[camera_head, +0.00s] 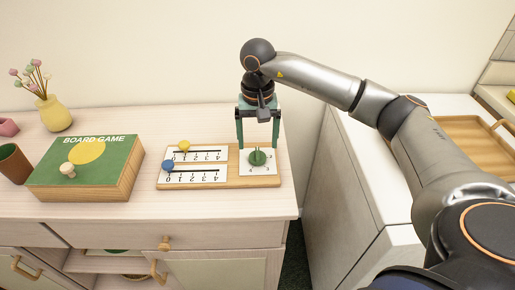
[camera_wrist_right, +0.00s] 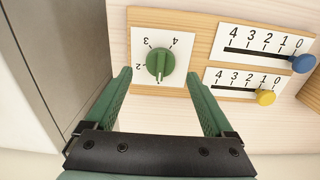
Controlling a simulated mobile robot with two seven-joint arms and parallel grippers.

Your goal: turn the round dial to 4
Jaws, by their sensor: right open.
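The round dial is a green knob (camera_head: 257,157) on a white square plate at the right end of a wooden board (camera_head: 233,182). In the right wrist view the dial (camera_wrist_right: 160,63) has a pale pointer mark toward the bottom of the picture. The numerals 2, 3 and 4 show at the plate's left, upper left and upper right; the mark points at none of these. My right gripper (camera_head: 258,143) points down at the dial, open. In the right wrist view its green fingers (camera_wrist_right: 158,77) stand either side of the dial, apart from it. My left gripper is out of view.
The board also carries two sliders, with a yellow knob (camera_head: 183,146) near 1 and a blue knob (camera_head: 168,164) at 0. A board game box (camera_head: 115,180) and a yellow vase (camera_head: 54,113) stand left on the cabinet. A wooden tray (camera_head: 455,128) lies on the right.

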